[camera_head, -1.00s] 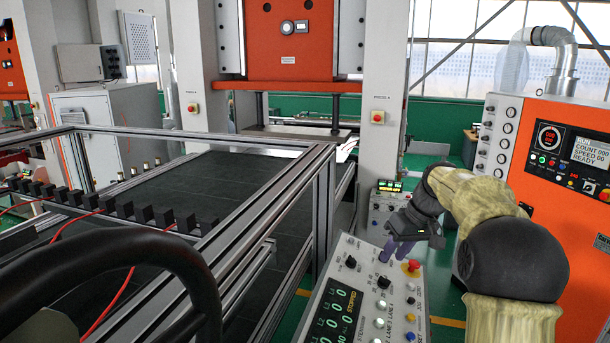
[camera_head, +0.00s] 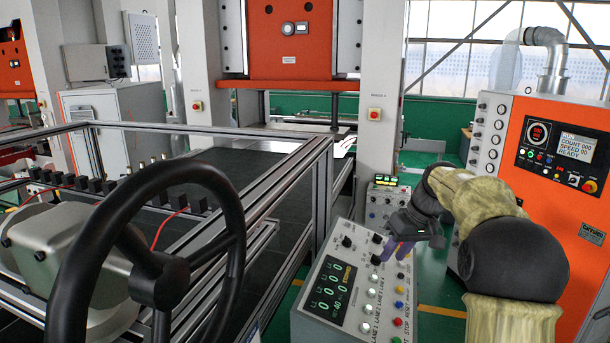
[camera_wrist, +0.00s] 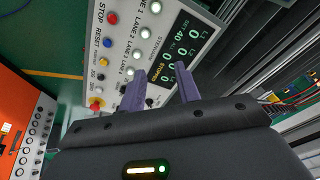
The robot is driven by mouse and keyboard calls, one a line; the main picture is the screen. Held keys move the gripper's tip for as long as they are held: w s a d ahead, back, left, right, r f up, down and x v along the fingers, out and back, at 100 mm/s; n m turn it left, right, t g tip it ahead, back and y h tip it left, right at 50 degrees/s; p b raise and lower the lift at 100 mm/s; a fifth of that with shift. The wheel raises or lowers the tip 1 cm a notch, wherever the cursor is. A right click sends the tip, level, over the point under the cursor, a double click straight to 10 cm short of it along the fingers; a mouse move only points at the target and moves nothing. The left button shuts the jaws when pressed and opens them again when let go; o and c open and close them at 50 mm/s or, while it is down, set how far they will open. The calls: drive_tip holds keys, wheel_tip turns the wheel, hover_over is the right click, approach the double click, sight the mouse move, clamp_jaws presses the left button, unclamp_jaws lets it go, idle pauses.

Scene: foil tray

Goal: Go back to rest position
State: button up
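My gripper (camera_head: 394,248) is over the upper part of the grey control box in the head view, at the end of my folded arm. In the wrist view its two purple fingers (camera_wrist: 160,86) stand apart with nothing between them. The control box (camera_head: 318,325) has a black display and rows of knobs and coloured buttons. Its panel (camera_wrist: 158,42) lies beyond the fingertips in the wrist view. I cannot tell whether the fingertips touch it.
A black handwheel (camera_head: 70,285) on a grey housing (camera_head: 60,245) stands at the front left. A metal frame (camera_head: 255,185) surrounds a dark conveyor bed. An orange press cabinet (camera_head: 545,215) stands at the right. Green floor shows between the control box and the cabinet.

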drive_tip(key=s+a+f+m+h+b, duration=0.1)
drive_tip(key=s+a+f+m+b, duration=0.1)
drive_tip(key=s+f+b, duration=0.6)
drive_tip(key=s+a+f+m+h+b, duration=0.2)
drive_tip(key=s+f+b, duration=0.7)
drive_tip(key=s+f, duration=0.9)
wheel_tip(320, 180, down, 7)
drive_tip(key=shift+s+a+r+h, duration=0.1)
drive_tip(key=shift+s+a+h, duration=0.25)
drive_tip(key=shift+a, duration=0.55)
drive_tip(key=shift+w, duration=0.1)
drive_tip(key=shift+s+d, duration=0.1)
drive_tip(key=shift+s, duration=0.1)
drive_tip(key=shift+w, duration=0.1)
drive_tip(key=shift+c, duration=0.4)
